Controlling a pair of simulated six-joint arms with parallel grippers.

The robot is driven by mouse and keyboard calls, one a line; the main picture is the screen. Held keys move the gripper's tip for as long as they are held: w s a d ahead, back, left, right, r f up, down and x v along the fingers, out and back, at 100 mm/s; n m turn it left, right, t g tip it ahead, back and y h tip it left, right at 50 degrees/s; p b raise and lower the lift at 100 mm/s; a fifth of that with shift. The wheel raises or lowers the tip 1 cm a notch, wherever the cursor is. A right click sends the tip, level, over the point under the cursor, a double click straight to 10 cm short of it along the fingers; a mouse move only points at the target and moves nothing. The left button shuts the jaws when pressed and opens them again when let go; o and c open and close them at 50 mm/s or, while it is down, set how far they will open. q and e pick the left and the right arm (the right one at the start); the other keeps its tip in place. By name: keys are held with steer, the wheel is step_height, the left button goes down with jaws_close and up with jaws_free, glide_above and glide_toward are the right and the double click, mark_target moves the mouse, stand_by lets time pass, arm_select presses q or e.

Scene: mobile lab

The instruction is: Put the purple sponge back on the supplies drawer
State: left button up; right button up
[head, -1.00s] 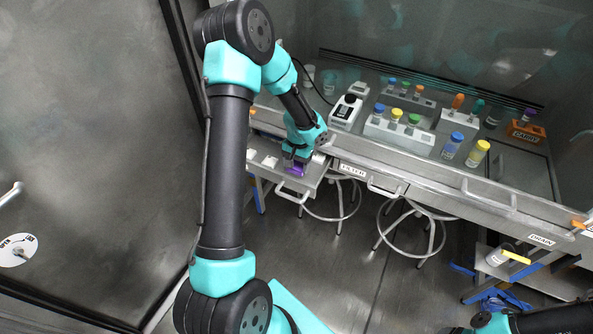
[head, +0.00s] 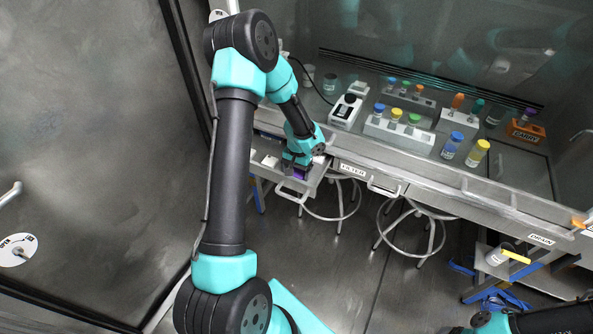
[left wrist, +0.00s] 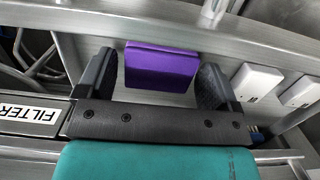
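The purple sponge (head: 299,174) is at the open drawer (head: 264,160) under the left end of the bench, mostly hidden by my left gripper (head: 297,169) in the head view. In the left wrist view the sponge (left wrist: 160,66) lies between the two dark fingers of my left gripper (left wrist: 157,80). A thin gap shows beside the left finger; whether the right finger touches the sponge is unclear. Whether the sponge rests on the drawer floor is also unclear. Part of my right arm shows at the bottom right of the head view, its fingers not clear.
White boxes (left wrist: 256,80) lie to the right of the sponge in the wrist view. A FILTER label (head: 353,170) marks the bench front beside the drawer. Racks with capped vials (head: 399,131) stand on the bench. Round-based stools (head: 411,226) stand below.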

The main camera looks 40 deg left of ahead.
arm_select(q)
steer(key=shift+o, duration=0.5)
step_height(320, 180, up, 12)
steer(key=w, duration=0.1)
steer(key=shift+w+a, duration=0.2)
steer(key=shift+d, duration=0.1)
stand_by(0.4)
